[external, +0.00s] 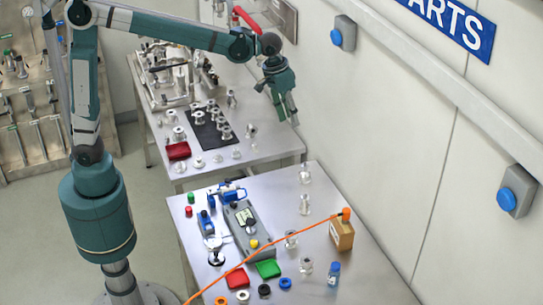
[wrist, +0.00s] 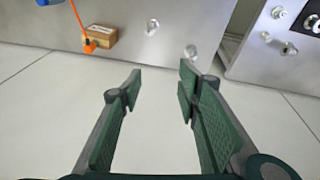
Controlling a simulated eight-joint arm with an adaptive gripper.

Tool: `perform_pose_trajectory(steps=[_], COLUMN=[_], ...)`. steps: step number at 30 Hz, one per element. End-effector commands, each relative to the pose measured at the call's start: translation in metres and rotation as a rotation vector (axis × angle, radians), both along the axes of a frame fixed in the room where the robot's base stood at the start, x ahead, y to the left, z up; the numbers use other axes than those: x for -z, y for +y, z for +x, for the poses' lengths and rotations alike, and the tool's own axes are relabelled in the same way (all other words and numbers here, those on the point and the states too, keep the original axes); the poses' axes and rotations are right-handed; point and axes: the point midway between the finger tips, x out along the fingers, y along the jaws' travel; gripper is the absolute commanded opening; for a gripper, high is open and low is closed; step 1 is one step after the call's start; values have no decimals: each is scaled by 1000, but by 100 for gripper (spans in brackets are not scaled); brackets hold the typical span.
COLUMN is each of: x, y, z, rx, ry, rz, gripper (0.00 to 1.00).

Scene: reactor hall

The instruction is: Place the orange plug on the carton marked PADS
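The orange plug (external: 346,214) is at the top of a small brown carton (external: 341,235), towards its back edge, and looks to rest on it. An orange cable runs from the plug down to the lower left. In the wrist view the plug (wrist: 89,47) shows against the edge of the carton (wrist: 102,36). I cannot read the carton's marking. My gripper (external: 290,112) is raised near the wall, beyond the near table and well away from the plug. Its fingers (wrist: 160,75) are spread apart with nothing between them.
The near steel table (external: 322,182) holds a grey fixture (external: 245,228), red (external: 237,278) and green (external: 268,269) trays, a blue-capped bottle (external: 334,273) and several metal parts. A far table holds a black mat (external: 209,127) with metal parts. A wall with blue buttons (external: 506,199) stands at right.

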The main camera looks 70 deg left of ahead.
Motion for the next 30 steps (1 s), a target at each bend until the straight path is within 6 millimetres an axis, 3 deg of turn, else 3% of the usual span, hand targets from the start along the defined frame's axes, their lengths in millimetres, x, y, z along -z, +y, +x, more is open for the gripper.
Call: perform_pose_trajectory(steps=[15, 30], x=[-19, -12], y=[94, 168], z=[-81, -166], rx=[23, 47], ry=[-102, -202], rz=[5, 27], gripper=[33, 33])
